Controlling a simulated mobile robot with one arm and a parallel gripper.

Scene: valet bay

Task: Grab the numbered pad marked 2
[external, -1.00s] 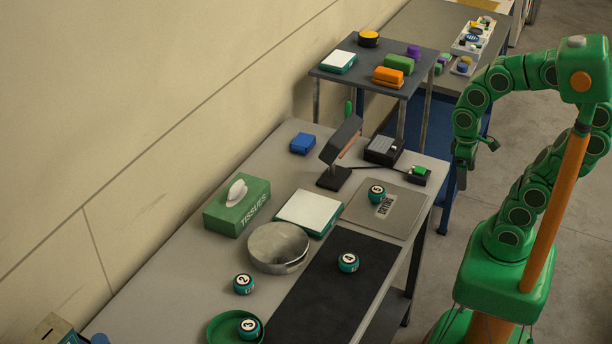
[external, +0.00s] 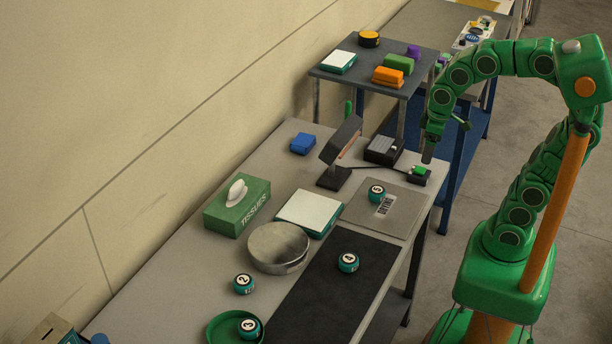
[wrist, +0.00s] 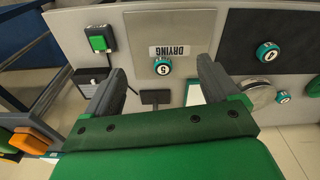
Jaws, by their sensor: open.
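The pad marked 2 (external: 244,284), a round teal puck with a white number disc, sits upright on the grey table, left of the black mat and just below the round metal dish in the external view. In the wrist view a small teal pad (wrist: 283,97) beside the dish is probably it; its number is too small to read. My gripper (external: 430,152) is above the table's far right corner, well away from it. In the wrist view my gripper (wrist: 160,66) has its fingers wide apart with nothing between them.
Pad 5 (external: 376,192) sits on the grey DRYING mat (external: 362,214), pad 4 (external: 348,262) on the black mat (external: 310,308), pad 3 (external: 249,328) in a green dish (external: 215,326). The metal dish (external: 278,245), tissue box (external: 237,207) and lamp (external: 334,178) stand nearby.

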